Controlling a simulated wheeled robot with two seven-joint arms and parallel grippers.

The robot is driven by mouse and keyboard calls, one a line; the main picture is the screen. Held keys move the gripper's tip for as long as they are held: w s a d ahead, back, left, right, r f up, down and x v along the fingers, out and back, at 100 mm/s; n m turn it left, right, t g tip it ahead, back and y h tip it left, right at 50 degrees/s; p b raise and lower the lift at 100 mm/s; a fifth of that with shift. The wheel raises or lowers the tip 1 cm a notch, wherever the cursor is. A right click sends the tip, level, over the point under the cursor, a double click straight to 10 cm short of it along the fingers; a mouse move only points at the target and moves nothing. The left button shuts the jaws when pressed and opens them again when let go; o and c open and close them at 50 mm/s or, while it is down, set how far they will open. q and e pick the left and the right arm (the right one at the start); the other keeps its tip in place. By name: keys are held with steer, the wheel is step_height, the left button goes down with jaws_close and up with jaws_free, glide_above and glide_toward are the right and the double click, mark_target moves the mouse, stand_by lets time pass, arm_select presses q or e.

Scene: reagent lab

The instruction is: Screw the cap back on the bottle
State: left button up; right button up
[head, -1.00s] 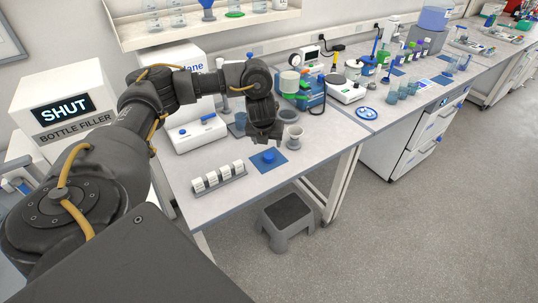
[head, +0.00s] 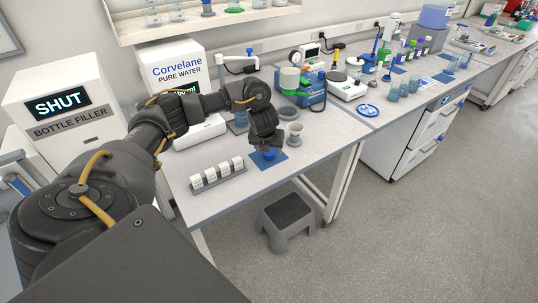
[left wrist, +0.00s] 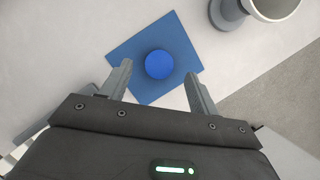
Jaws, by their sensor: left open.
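The blue cap (left wrist: 159,64) lies on a blue square mat (left wrist: 137,90) on the bench. In the head view the cap (head: 268,154) is partly hidden under my left gripper (head: 267,149). In the left wrist view my left gripper (left wrist: 160,87) is open, with one finger on each side of the cap and a gap to both; the cap sits a little beyond the line between the fingertips. I cannot make out for sure which vessel is the task's bottle. My right gripper is in neither view.
A grey-white cup-shaped vessel (head: 295,134) stands right of the mat. A rack of white-topped vials (head: 217,174) is to its left. A grey step stool (head: 287,216) is on the floor.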

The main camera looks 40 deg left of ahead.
mark_target(269, 154)
arm_select(q)
steer(key=shift+x, duration=1.4)
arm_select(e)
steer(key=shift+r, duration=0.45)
arm_select(q)
steer(key=c, duration=1.1)
